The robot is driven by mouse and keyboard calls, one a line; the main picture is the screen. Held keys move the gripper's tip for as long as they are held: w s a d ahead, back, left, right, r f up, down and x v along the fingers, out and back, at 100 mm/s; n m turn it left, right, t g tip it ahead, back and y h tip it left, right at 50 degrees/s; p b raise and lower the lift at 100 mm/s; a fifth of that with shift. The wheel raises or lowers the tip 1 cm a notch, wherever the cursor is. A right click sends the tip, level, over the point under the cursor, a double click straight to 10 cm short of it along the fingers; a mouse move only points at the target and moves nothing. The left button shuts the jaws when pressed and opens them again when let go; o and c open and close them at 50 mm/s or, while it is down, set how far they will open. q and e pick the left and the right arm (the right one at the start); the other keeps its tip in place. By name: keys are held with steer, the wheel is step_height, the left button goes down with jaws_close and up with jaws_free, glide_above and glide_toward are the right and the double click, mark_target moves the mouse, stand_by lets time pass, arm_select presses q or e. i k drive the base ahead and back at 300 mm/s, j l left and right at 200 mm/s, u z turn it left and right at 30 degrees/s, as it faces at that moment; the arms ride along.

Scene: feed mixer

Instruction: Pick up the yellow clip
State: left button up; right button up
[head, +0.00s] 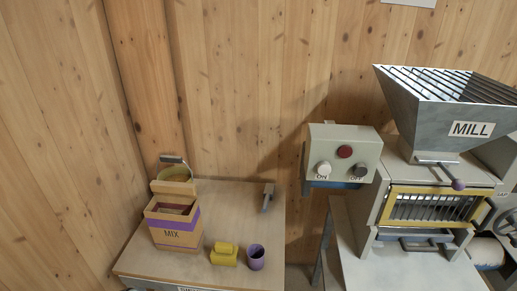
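A small yellow block-like object (224,255), which I take to be the yellow clip, sits on the wooden table (232,210) near its front edge in the head view. It stands between the MIX box on its left and a purple cup on its right, close to the cup. Its fine shape is too small to tell. Neither of my grippers is in view.
The open MIX box (176,222) has a purple band. Behind it stands a yellow-rimmed container (176,174) with a dark-handled tool. The purple cup (256,257) and a grey bracket (267,197) are right. An ON/OFF panel (343,155) and MILL machine (430,150) stand further right.

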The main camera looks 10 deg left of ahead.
mark_target(222, 253)
steer(key=j+z, duration=0.25)
steer(key=j, duration=0.55)
steer(key=j+z, duration=0.3)
steer(key=j, duration=0.45)
